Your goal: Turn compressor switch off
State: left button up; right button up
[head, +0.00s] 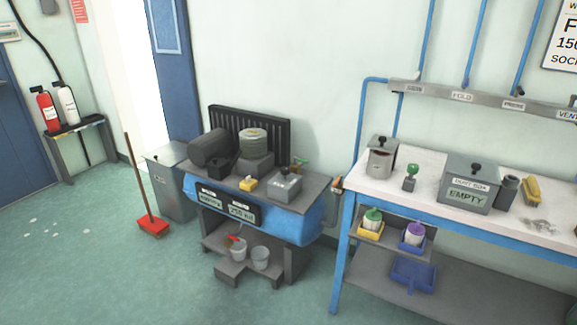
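The compressor (302,225) stands against the wall near the middle of the head view. It has a blue tank, a dark motor (209,148) and a ribbed round cylinder (253,142) on a grey top plate. A small yellow block (248,183) and a grey box with a black knob (285,184) sit at the front of the plate. I cannot tell which of these is the switch, or its position. A small green-handled part (300,163) is at the back right of the plate. Neither of my grippers shows.
A white-topped workbench (420,197) with blue legs stands on the right, holding a box marked EMPTY (468,186). A grey bin (172,185) and a red broom (152,227) are left of the compressor. Buckets (260,258) sit below it. The front left floor is mostly clear.

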aim_at(285, 171)
jog(key=i+l+z, duration=0.2)
jog(key=i, duration=0.4)
jog(key=i+l+z, duration=0.15)
jog(key=i, duration=0.45)
